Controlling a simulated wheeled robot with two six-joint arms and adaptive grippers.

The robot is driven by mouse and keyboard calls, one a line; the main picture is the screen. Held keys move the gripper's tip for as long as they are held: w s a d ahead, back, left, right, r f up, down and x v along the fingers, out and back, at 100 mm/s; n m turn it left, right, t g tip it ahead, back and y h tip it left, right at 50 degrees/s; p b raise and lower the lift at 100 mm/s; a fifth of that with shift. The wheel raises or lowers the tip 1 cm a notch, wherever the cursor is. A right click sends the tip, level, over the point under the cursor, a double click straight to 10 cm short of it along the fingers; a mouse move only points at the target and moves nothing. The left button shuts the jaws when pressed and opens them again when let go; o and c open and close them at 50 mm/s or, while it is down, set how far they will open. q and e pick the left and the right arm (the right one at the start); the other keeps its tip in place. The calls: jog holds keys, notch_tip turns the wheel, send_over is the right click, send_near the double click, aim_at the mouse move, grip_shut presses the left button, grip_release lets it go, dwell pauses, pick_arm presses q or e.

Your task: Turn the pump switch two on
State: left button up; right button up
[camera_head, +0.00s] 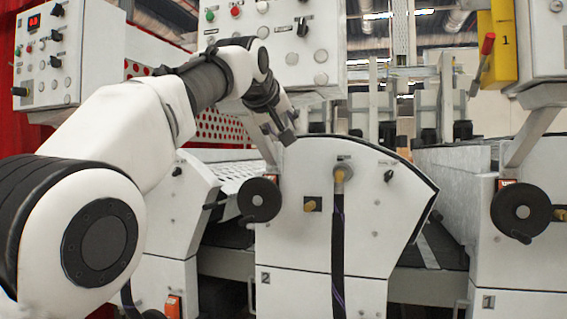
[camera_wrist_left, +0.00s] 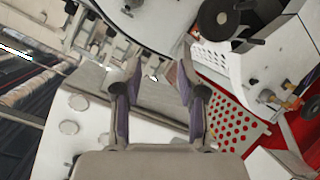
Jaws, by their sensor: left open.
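The middle machine unit marked 2 (camera_head: 318,210) has a small black switch (camera_head: 388,176) at the upper right of its white side plate. A small label above it is too small to read, so I cannot confirm it is the pump switch. My left gripper (camera_head: 287,136) hangs at the upper left of this plate, below the control panel, apart from the black switch. In the left wrist view the left gripper (camera_wrist_left: 160,72) is open, with nothing held between its fingers. My right gripper is not in view.
A control panel (camera_head: 290,45) with knobs and buttons hangs above unit 2. A black handwheel (camera_head: 259,199) sits left of the plate. A dark hose (camera_head: 338,250) hangs from a fitting at its middle. Unit 1 (camera_head: 505,270) stands at the right with another handwheel (camera_head: 521,211).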

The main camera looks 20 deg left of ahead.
pick_arm(q)
jog(key=w+f+g, duration=0.1)
jog(key=w+f, duration=0.2)
jog(key=f, duration=0.4)
jog(key=shift+a, duration=0.25)
